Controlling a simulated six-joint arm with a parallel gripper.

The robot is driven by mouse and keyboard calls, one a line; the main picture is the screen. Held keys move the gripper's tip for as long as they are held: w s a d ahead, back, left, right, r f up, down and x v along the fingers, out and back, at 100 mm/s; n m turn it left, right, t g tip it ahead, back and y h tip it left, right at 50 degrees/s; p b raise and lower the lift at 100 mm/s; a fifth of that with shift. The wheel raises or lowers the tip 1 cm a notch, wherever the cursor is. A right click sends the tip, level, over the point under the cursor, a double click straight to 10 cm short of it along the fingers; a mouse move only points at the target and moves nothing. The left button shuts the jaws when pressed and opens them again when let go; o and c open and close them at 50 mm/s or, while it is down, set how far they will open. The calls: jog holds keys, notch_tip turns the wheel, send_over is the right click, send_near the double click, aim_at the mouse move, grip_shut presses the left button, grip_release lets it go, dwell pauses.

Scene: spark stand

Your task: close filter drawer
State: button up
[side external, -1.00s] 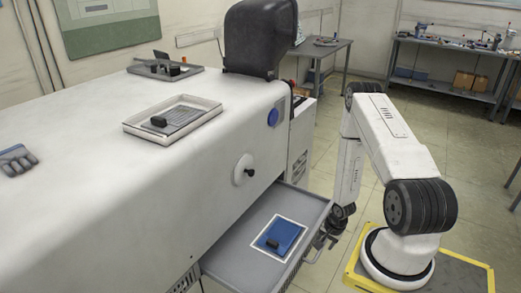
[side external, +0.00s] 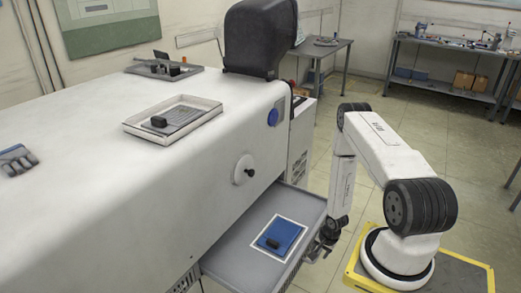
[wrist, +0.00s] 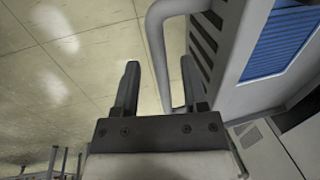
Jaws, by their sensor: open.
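The grey filter drawer (side external: 235,262) stands pulled out from the white machine, with a blue filter pad (side external: 281,236) with a dark handle lying in it. In the wrist view the drawer (wrist: 232,45) is at the right, with part of the blue pad (wrist: 285,40). My gripper (side external: 322,243) is low at the drawer's outer front. In the wrist view my gripper (wrist: 159,72) is open, and the grey drawer handle (wrist: 156,45) runs between its two fingers in the picture. I cannot tell whether it touches them.
The white machine (side external: 120,190) fills the left. A tray (side external: 180,118) with a dark-handled plate sits on top, with a glove (side external: 16,160) and a black hood (side external: 262,40). Benches (side external: 440,75) stand at the back. Tiled floor is clear around my base.

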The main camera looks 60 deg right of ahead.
grip_shut()
dwell(1.3)
